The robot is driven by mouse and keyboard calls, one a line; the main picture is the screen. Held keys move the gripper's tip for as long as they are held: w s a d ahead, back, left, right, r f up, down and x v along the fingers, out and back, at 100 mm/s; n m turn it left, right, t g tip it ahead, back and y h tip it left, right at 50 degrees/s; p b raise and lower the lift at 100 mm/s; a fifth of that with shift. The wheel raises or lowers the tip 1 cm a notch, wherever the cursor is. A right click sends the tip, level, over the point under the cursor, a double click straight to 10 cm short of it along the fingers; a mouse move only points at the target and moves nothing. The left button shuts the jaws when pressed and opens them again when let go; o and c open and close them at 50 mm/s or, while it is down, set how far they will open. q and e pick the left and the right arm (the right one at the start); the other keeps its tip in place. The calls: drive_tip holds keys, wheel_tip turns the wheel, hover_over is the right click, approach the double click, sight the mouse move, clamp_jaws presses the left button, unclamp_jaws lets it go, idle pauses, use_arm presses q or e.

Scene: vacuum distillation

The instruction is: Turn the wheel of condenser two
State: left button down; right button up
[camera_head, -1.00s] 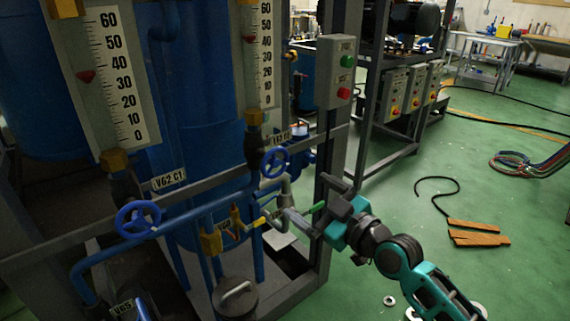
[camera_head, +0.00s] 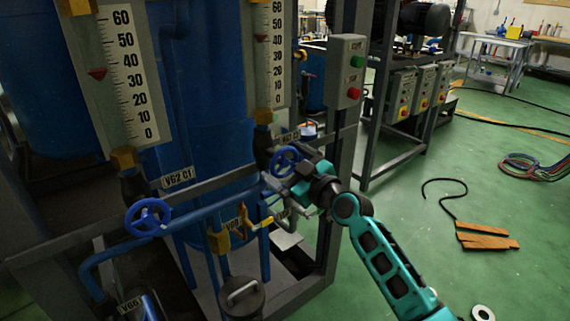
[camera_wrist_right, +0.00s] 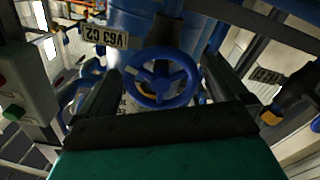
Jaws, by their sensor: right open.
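The blue handwheel by the V63 C2 label plate (camera_wrist_right: 108,37) is seen nearly face-on in the right wrist view (camera_wrist_right: 160,80). In the head view the same wheel (camera_head: 284,158) is partly hidden by my right gripper (camera_head: 288,171). The gripper is open, and no grip on the wheel shows. In the right wrist view its two dark fingers (camera_wrist_right: 160,72) stand left and right of the wheel. Whether they touch the rim I cannot tell. Another blue wheel (camera_head: 148,217), by the V62 C1 plate, is at the left. My left gripper is out of view.
A grey frame bar (camera_head: 215,184) and blue pipes run close to the wheels. A control box (camera_head: 346,72) with green and red buttons is on the post above right. A yellow-handled valve (camera_head: 262,225) sits below. Green floor at the right is mostly open, with a cable and orange pieces (camera_head: 487,241).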

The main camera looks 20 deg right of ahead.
drive_tip(key=shift+w+a, duration=0.15)
drive_tip(key=shift+w, duration=0.25)
drive_tip(key=c, duration=0.8)
